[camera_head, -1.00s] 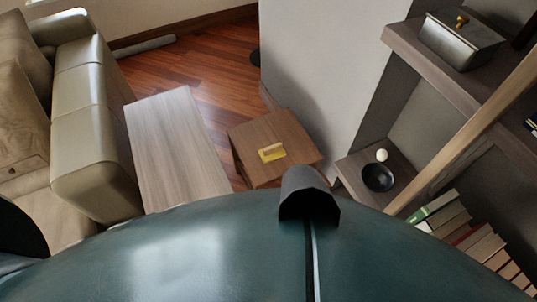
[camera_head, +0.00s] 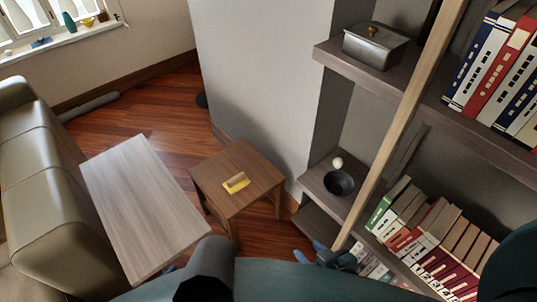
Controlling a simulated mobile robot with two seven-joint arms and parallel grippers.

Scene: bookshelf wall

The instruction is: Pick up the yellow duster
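The yellow duster (camera_head: 236,183), with a light wooden-looking top, lies on a small square brown side table (camera_head: 240,160). Nothing touches it. My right gripper (camera_head: 305,248) shows at the lower middle, right of and nearer than the side table, well apart from the duster. Its two blue fingertips look spread, with nothing seen between them. Of my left gripper (camera_head: 168,268) only a small blue bit shows beside the near end of the long table; the rest is hidden.
A long pale wooden table (camera_head: 140,205) stands left of the side table, beside a beige sofa (camera_head: 45,190). At right are shelves with books (camera_head: 430,235), a dark bowl (camera_head: 339,183), a white ball (camera_head: 337,162) and a metal box (camera_head: 375,46).

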